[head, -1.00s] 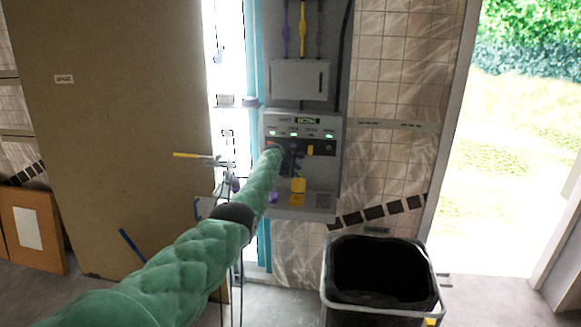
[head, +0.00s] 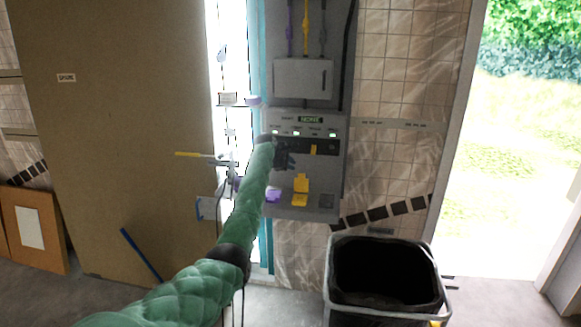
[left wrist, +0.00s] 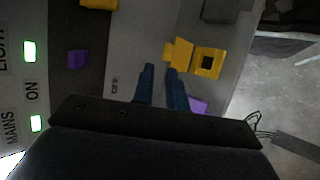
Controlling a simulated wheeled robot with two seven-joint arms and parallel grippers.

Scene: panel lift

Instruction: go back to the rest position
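My left gripper (head: 288,162) is in front of the grey control panel (head: 332,165), at its left middle, beside a yellow lever (head: 301,183). In the left wrist view its two dark blue fingers (left wrist: 160,70) stand a little apart, with bare grey panel between them and nothing held. The yellow lever (left wrist: 179,50) and its yellow square (left wrist: 208,62) are just right of the fingertips. A purple part (left wrist: 198,104) is partly hidden behind the finger. Whether the fingers touch the panel I cannot tell. My right gripper is not in view.
A black bin (head: 385,275) with a pale rim stands below the panel. A large brown board (head: 120,140) stands at the left. A yellow-handled tool (head: 190,154) juts out left of the panel. An open doorway (head: 510,150) is at the right.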

